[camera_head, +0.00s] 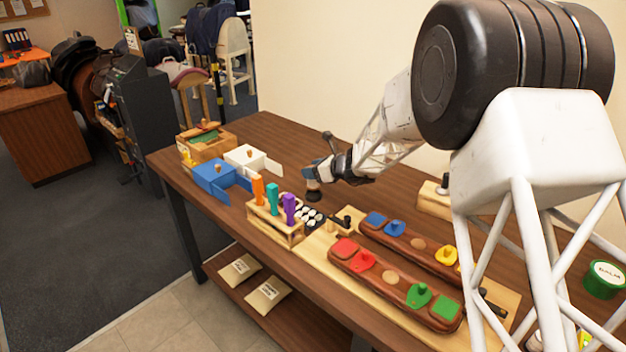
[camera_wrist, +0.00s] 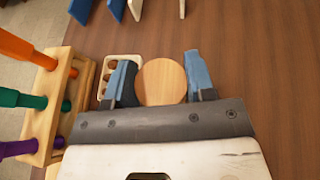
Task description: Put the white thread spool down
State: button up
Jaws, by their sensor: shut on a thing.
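My gripper (camera_head: 312,176) is above the far middle part of the wooden table (camera_head: 283,133). In the wrist view its two blue fingers (camera_wrist: 159,78) are shut on the spool (camera_wrist: 161,82), of which only the round, pale wooden top shows. The thread's white colour is hidden from that view. In the head view a small part of the spool (camera_head: 313,185) shows under the fingers, with a dark patch on the table just below. I cannot tell whether its base touches the table.
A wooden rack (camera_head: 283,237) with orange, teal and purple handles stands in front. Beside it is a holder (camera_head: 311,219) with several small white pieces. Blue (camera_head: 214,176) and white (camera_head: 245,157) boxes stand to the left. Bare tabletop shows right of the spool in the wrist view.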

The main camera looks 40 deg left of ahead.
jog(key=shift+f, duration=1.85)
jog(key=shift+f, duration=0.15)
jog(key=o, duration=0.9)
jog(key=shift+r, duration=0.2)
jog(key=shift+v, duration=6)
jog(key=shift+f, duration=0.1)
